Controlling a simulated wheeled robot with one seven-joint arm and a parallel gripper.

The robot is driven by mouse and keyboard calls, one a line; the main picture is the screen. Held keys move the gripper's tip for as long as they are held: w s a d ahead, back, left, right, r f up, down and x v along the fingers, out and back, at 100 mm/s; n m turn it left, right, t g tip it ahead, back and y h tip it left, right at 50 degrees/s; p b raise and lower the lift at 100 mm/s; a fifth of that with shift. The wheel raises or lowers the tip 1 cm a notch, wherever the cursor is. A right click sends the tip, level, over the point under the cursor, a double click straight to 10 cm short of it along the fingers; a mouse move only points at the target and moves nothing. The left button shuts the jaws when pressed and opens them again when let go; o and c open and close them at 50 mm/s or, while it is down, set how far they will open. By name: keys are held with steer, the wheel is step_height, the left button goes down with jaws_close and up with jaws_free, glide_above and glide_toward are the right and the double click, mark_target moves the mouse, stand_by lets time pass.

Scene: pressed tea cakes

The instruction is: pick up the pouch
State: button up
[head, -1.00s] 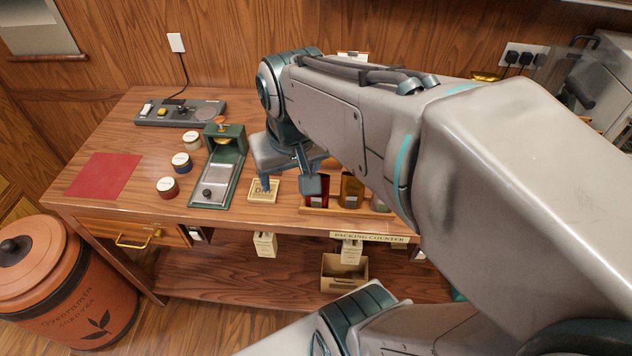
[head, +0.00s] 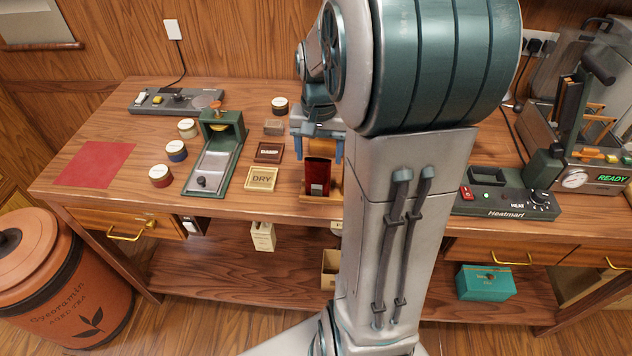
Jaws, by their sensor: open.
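A dark red pouch (head: 317,175) with a pale label stands upright in a wooden rack (head: 311,198) near the front edge of the table. My gripper (head: 318,152) is open with its fingers pointing down. In the picture its fingers show just above and on either side of the red pouch's top, seemingly behind it; I cannot tell the exact gap. A brownish patch shows between the fingers, too covered to name. My arm hides the rest of the rack.
DRY (head: 262,179) and DAMP (head: 269,152) plaques lie left of the rack, beside a green press (head: 217,160). The Heatmart device (head: 505,200) is right of my arm.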

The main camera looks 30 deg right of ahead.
mark_target(318, 174)
steer(key=f, duration=0.7)
steer(key=shift+a+f+p, duration=0.1)
steer(key=shift+a+p, duration=0.1)
steer(key=shift+p, duration=0.2)
steer(key=c, duration=0.7)
